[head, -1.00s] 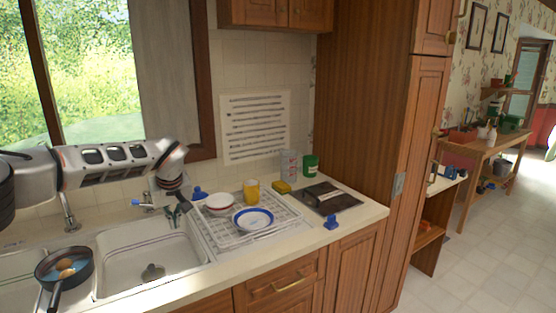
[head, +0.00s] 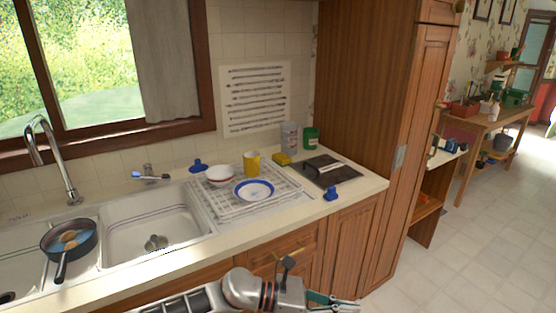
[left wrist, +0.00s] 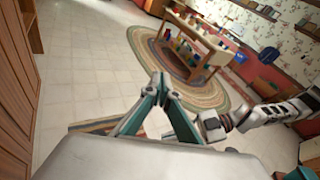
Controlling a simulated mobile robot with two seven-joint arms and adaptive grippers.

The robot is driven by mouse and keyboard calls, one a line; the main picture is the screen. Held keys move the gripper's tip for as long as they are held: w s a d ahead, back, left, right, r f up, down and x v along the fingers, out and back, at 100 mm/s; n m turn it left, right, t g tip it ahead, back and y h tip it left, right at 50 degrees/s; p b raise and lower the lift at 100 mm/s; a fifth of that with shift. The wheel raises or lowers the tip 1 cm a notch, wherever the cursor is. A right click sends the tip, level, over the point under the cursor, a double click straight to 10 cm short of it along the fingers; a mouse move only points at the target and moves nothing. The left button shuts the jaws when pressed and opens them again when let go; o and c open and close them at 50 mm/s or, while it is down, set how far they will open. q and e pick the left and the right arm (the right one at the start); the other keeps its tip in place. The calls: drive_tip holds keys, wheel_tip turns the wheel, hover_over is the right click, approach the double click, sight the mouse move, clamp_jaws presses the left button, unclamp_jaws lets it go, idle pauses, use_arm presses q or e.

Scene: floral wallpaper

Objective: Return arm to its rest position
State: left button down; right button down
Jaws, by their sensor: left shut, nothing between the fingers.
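My left gripper (head: 332,302) is low in the head view, in front of the counter's drawers and apart from them. Its teal fingers also show in the left wrist view (left wrist: 159,82), with the tips together and nothing between them. Its arm lies along the bottom edge of the head view. In the left wrist view another of my arm links comes in from the right; no fingers can be made out on it.
The counter (head: 360,190) holds a dish rack with a white bowl (head: 220,175), a blue-rimmed plate (head: 254,190) and a yellow mug (head: 252,163). The tiled floor (head: 490,220) to the right is largely clear.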

use_arm(q)
drive_tip(key=w+a+f+n+t+y, duration=0.1)
drive_tip(key=a+f+n+t+y, duration=0.15)
drive_tip(key=a+n+t, duration=0.95)
drive_tip(key=w+a+f+n+t+y, duration=0.2)
drive_tip(key=a+f+n+t, duration=0.1)
drive_tip(key=n, duration=1.7)
drive_tip(key=s+a+f+n+g+y, duration=0.2)
drive_tip(key=s+a+f+n+y, duration=0.2)
drive_tip(key=s+a+f+n, duration=0.4)
drive_tip(key=s+a+f+n+g+y, duration=0.2)
drive_tip(key=s+a+f+n+y, duration=0.3)
drive_tip(key=s+a+f+n, duration=0.3)
drive_tip(key=s+a+f, duration=0.1)
drive_tip(key=a+f, duration=0.2)
drive_tip(key=a, duration=0.4)
drive_tip(key=shift+s+f, duration=0.15)
use_arm(e)
drive_tip(key=shift+s+d+f, duration=0.3)
drive_tip(key=shift+d+f, duration=0.2)
drive_tip(key=shift+f, duration=0.25)
